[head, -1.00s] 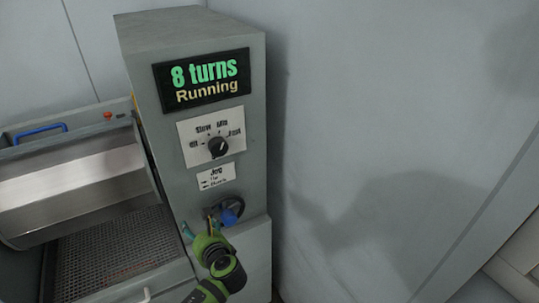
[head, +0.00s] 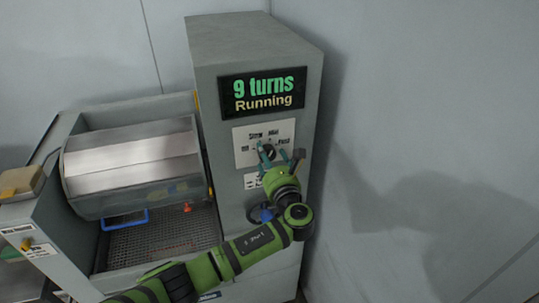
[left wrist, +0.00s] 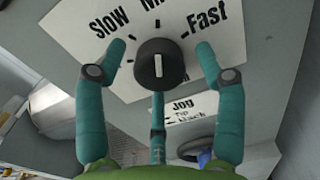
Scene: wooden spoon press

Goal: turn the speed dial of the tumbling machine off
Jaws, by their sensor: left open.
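The speed dial (head: 267,152) is a round black knob on a white plate (head: 247,134) on the grey cabinet of the tumbling machine (head: 228,180). In the left wrist view the dial (left wrist: 150,62) has an upright white line, and Slow, part of Mid and Fast show above it; the off mark is not readable there. My left gripper (head: 281,157) is open at the dial. Its teal fingers (left wrist: 160,52) stand left, right and below the knob, with gaps at the sides. Whether the lower finger touches it I cannot tell. My right gripper is out of view.
The display (head: 262,92) reads "9 turns Running". A blue knob (head: 262,213) and the Jog label (left wrist: 190,108) are below the dial. The metal drum (head: 130,165) with a blue handle (head: 125,219) is at left. Room right of the cabinet is clear up to the wall.

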